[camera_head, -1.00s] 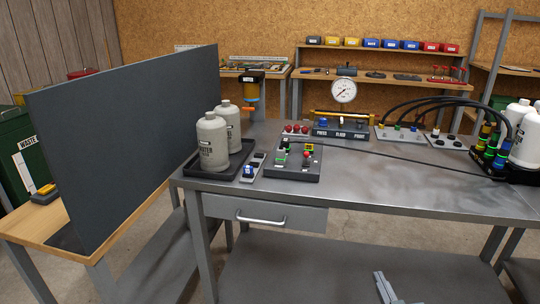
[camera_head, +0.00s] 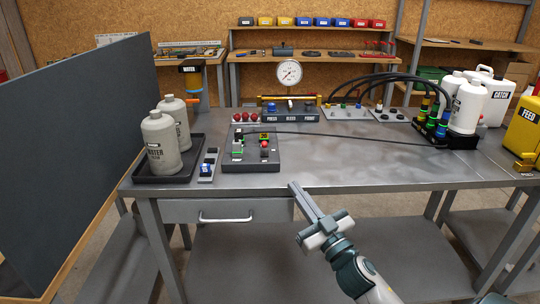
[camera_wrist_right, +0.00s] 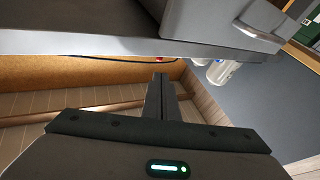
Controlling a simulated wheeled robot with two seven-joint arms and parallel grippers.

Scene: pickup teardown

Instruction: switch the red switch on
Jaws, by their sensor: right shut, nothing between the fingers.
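A small red part (camera_head: 264,144), which may be the red switch, sits on a dark grey board (camera_head: 263,164) on the metal bench, beside green and yellow parts. It is too small to tell its position. My right gripper (camera_head: 293,186) is shut and empty. It appears at the bench's front edge, to the right of the drawer and in front of the board, not touching the red part. In the right wrist view its closed fingers (camera_wrist_right: 160,80) point toward the underside of the bench edge. My left gripper is out of view.
A black tray (camera_head: 133,177) with two water bottles (camera_head: 162,145) stands left of the board, with a blue-switch strip (camera_head: 206,170) between. A gauge (camera_head: 289,74) and a labelled panel (camera_head: 291,118) stand behind. A dark hose crosses the bench. The bench's front right is clear.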

